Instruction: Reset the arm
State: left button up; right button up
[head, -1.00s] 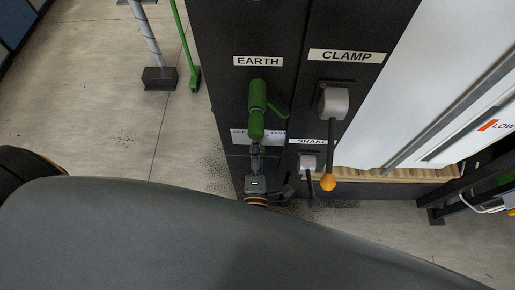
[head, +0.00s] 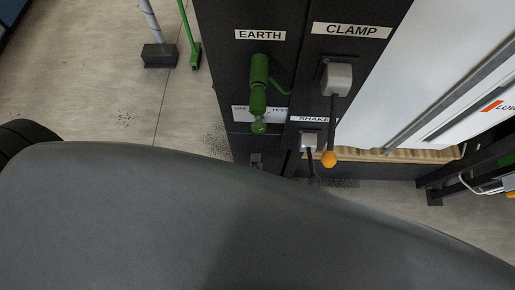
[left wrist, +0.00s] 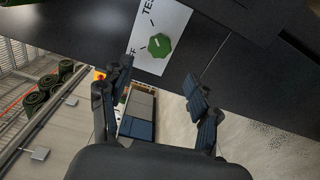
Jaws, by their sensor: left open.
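My left gripper (left wrist: 158,92) is open and empty in the left wrist view, its two dark fingers spread apart. My right gripper is in neither view.
The dark cabinet carries a green handle (head: 259,75) under EARTH, a CLAMP lever with an orange ball (head: 329,158) and a SHAKE switch box (head: 309,140). A green-footed pole (head: 194,52) stands on open concrete floor at left.

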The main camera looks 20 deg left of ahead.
pick_arm(q)
jog(key=shift+s, duration=0.15)
dwell(0.4)
jog(key=s+f+m+g+h, duration=0.2)
jog(key=f+m+g+h, duration=0.15)
jog(key=f+m, duration=0.65)
jog(key=s+f+m+g+h, duration=0.2)
jog(key=f+m+g+h, duration=0.3)
jog(key=f, duration=0.8)
jog(key=s+a+f+m+g+y, duration=0.3)
jog(key=s+a+f+m+g, duration=0.5)
jog(key=s+a+f, duration=0.7)
jog(key=shift+s+a+m, duration=0.15)
jog(key=shift+s+m, duration=0.45)
jog(key=shift+m, duration=0.4)
